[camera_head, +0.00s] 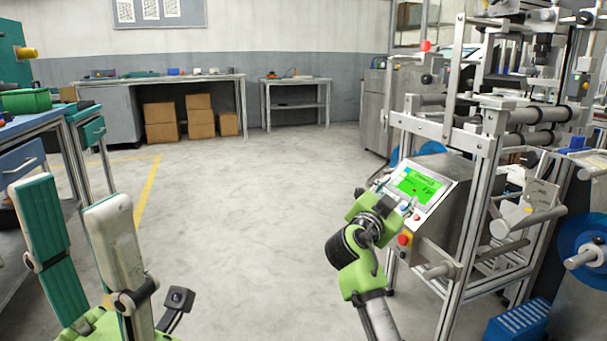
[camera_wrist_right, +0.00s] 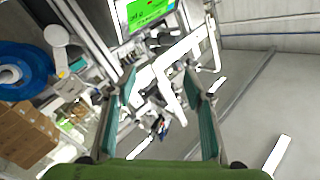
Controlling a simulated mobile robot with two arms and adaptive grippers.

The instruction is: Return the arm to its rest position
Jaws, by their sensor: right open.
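My left gripper (camera_head: 75,200) stands large at the lower left of the head view, its two teal-padded fingers upright and apart with nothing between them. My right arm reaches up from the bottom centre-right, and its green right gripper (camera_head: 390,203) is in front of the machine's control box. In the right wrist view my right gripper (camera_wrist_right: 161,82) has its two fingers spread wide, with only background between them. I cannot tell from the head view whether it touches the box.
The control box's green screen (camera_head: 420,184) and red button (camera_head: 404,239) sit close to my right gripper. A metal machine frame (camera_head: 487,150) fills the right side. A blue workbench (camera_head: 35,143) stands at left. Cardboard boxes (camera_head: 160,122) are under the back table. The middle floor (camera_head: 250,220) is clear.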

